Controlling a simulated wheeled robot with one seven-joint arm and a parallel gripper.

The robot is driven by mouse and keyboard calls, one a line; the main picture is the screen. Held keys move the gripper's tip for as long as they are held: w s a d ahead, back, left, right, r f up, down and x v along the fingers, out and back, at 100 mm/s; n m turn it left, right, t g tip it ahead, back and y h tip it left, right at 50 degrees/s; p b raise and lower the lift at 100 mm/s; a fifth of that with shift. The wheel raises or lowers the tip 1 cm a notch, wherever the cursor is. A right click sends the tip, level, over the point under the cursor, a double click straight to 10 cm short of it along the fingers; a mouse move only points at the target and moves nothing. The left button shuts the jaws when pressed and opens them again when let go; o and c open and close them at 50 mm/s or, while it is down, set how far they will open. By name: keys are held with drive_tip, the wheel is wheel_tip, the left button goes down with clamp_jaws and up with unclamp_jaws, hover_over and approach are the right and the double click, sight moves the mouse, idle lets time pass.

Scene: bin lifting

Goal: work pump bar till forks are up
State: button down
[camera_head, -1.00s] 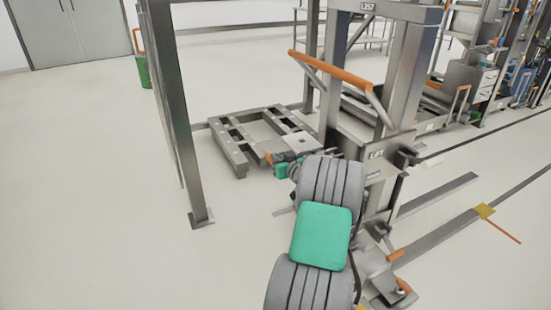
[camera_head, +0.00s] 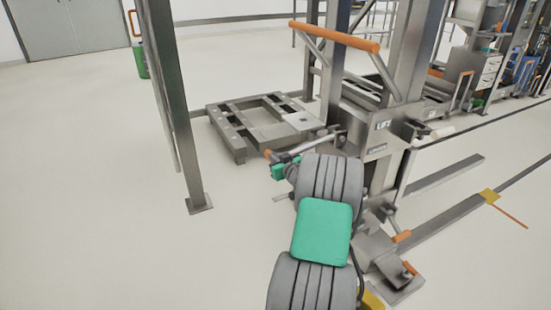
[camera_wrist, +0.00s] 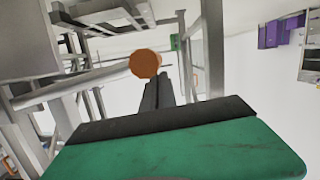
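The lift (camera_head: 383,125) is a grey steel frame marked LIFT. A thin grey bar with an orange end, the pump bar (camera_head: 267,153), sticks out leftward from it. A slotted grey platform (camera_head: 228,128) sits low behind. I cannot tell for certain which parts are the forks.
A fixed orange handle (camera_head: 340,38) crosses the lift above my arm. A grey post (camera_head: 180,120) stands at left. Grey beams (camera_head: 440,177) and an orange pedal (camera_head: 402,237) lie low at right. The left floor is clear.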

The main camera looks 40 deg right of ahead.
drive_tip(key=shift+s+a+f, duration=0.1)
drive_tip(key=shift+a+f, duration=0.05)
drive_tip(key=shift+f, duration=0.45)
drive_tip(key=shift+s+a+f, duration=0.1)
drive_tip(key=shift+f, duration=0.45)
drive_tip(key=s+a+r+p, duration=0.4)
drive_tip(key=s+r+p, duration=0.1)
drive_tip(key=s+r, duration=0.3)
drive_tip(key=shift+s+a+r, duration=0.15)
drive_tip(key=shift+s+r, duration=0.05)
